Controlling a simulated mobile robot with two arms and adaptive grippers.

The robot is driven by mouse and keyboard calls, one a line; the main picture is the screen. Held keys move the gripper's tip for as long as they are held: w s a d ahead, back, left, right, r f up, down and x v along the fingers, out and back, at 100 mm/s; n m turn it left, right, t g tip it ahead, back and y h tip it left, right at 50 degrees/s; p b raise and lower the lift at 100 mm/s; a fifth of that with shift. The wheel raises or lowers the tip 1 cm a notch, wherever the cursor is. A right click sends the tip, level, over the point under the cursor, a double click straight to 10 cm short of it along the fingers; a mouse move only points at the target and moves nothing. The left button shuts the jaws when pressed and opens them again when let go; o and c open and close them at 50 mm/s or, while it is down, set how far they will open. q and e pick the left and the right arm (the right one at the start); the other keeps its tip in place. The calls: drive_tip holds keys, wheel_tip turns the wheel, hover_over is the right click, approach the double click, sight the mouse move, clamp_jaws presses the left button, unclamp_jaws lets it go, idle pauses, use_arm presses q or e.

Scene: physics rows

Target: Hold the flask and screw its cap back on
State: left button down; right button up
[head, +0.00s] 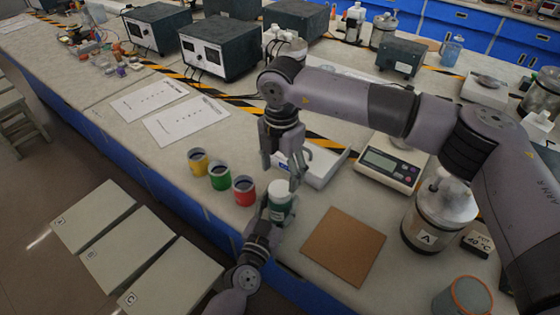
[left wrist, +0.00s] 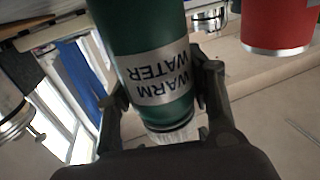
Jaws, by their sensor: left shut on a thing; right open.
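The flask (head: 279,199) is green with a pale top and stands upright near the table's front edge. In the left wrist view the flask (left wrist: 155,75) appears upside down, with a silver "WARM WATER" label. My left gripper (head: 273,211) is shut around the flask; its fingers show on both sides in the wrist view (left wrist: 168,98). A pale ridged part shows at the flask's top end; I cannot tell whether it is the cap or the bare neck. My right gripper (head: 284,172) is open, pointing down just above the flask. I see no separate cap.
Yellow (head: 199,161), green (head: 219,176) and red (head: 244,191) cups stand left of the flask. A brown square mat (head: 343,247) lies to the right. A scale (head: 391,162) and a jar marked A (head: 426,226) stand beyond it. Paper sheets (head: 187,121) lie behind the cups.

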drive_tip(key=n, duration=0.6)
drive_tip(key=shift+r, duration=0.2)
drive_tip(key=n, duration=0.4)
drive_tip(key=shift+r, duration=0.1)
drive_tip(key=n, duration=0.5)
drive_tip(key=shift+r+n, duration=0.2)
drive_tip(key=shift+n, duration=0.2)
drive_tip(key=n, duration=0.5)
drive_tip(key=shift+a+r+n, duration=0.1)
drive_tip(key=shift+r+n, duration=0.05)
drive_tip(key=shift+n, duration=0.25)
drive_tip(key=n, duration=0.4)
drive_tip(key=shift+r, duration=0.1)
drive_tip(key=n, duration=0.5)
drive_tip(key=shift+r+n, duration=0.2)
drive_tip(key=shift+n, duration=0.2)
drive_tip(key=n, duration=0.5)
drive_tip(key=shift+r+n, duration=0.15)
drive_tip(key=shift+n, duration=0.15)
drive_tip(key=n, duration=0.4)
drive_tip(key=shift+r, duration=0.1)
